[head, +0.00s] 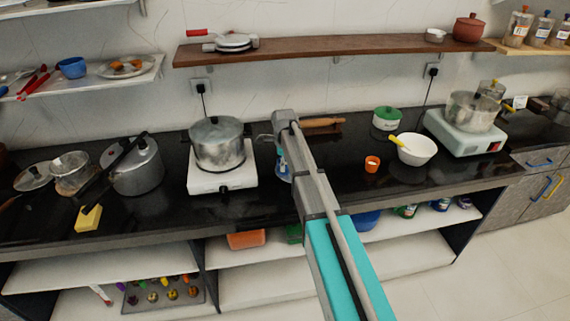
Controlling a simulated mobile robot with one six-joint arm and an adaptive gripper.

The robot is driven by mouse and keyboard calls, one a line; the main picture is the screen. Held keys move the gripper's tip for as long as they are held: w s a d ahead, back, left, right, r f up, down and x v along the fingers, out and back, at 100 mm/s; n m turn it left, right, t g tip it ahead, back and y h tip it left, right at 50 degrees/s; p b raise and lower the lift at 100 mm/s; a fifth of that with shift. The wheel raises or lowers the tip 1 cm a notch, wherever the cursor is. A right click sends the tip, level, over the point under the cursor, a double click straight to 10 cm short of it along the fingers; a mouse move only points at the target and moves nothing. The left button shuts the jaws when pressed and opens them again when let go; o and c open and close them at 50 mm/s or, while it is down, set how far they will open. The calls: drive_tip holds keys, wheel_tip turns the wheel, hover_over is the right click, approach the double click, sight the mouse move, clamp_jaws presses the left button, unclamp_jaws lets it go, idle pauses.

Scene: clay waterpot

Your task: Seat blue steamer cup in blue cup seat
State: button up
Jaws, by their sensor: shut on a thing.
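My gripper (285,176) is at the end of my arm, low over the black counter just right of the white stove. My arm hides much of it. It is shut on a small blue thing, which I take to be the blue steamer cup (283,161); only a sliver shows beside my arm. I cannot make out the blue cup seat; my arm covers part of the counter there.
A steel pot (217,144) stands on the white stove (222,180), left of my gripper. A wooden shelf (330,50) hangs above.

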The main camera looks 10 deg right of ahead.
drive_tip(key=o, duration=0.9)
drive_tip(key=shift+r, duration=0.1)
wheel_tip(320, 180, up, 12)
drive_tip(key=p, duration=1.2)
idle(0.5)
drive_tip(key=s+n, duration=2.2)
drive_tip(key=s, duration=0.7)
